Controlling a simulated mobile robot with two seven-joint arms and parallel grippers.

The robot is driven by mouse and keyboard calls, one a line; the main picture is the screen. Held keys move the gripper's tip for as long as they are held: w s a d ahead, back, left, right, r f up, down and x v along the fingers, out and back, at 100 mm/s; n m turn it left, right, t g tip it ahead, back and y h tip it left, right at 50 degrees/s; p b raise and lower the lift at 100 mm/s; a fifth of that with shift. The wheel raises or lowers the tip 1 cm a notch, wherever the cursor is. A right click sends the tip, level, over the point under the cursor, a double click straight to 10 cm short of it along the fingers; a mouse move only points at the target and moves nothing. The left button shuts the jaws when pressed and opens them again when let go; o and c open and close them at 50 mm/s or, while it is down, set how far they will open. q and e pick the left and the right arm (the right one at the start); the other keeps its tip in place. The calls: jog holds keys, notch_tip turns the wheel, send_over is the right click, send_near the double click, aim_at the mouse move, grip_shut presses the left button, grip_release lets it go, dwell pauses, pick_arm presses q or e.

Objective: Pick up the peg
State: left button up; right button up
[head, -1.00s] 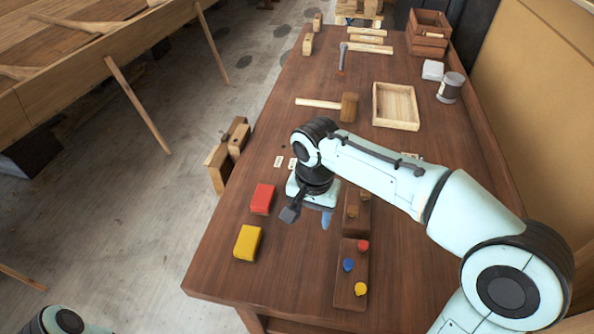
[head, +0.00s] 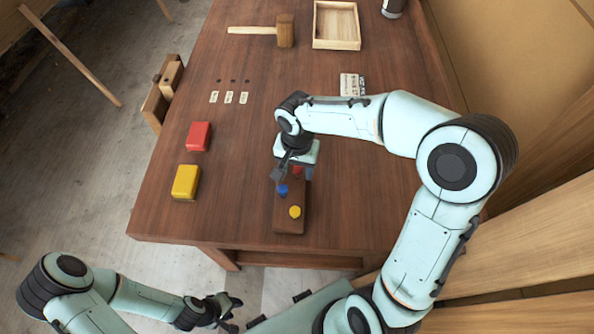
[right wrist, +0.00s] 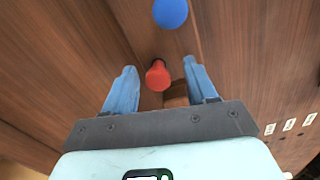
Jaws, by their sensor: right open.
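A dark wooden peg rack (head: 287,222) lies near the table's front edge. It holds a yellow peg (head: 295,212), a blue peg (head: 282,190) and a red peg (head: 297,170). My right gripper (head: 299,175) is over the rack's far end, fingers pointing down. In the right wrist view my right gripper (right wrist: 163,82) is open, and the red peg (right wrist: 157,75) shows between its blue fingers, touching neither visibly. The blue peg (right wrist: 170,12) is beyond it at the top. My left gripper (head: 228,312) is low, off the table's front; its jaw opening is unclear.
A red block (head: 199,136) and a yellow block (head: 186,182) lie left of the rack. Small labels (head: 229,97) lie below three dark holes (head: 233,81). A mallet (head: 285,31), a shallow wooden tray (head: 336,44) and a card (head: 349,85) are farther back.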

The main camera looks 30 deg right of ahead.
jog(key=shift+s+f, duration=0.1)
jog(key=shift+f, duration=0.15)
grip_shut()
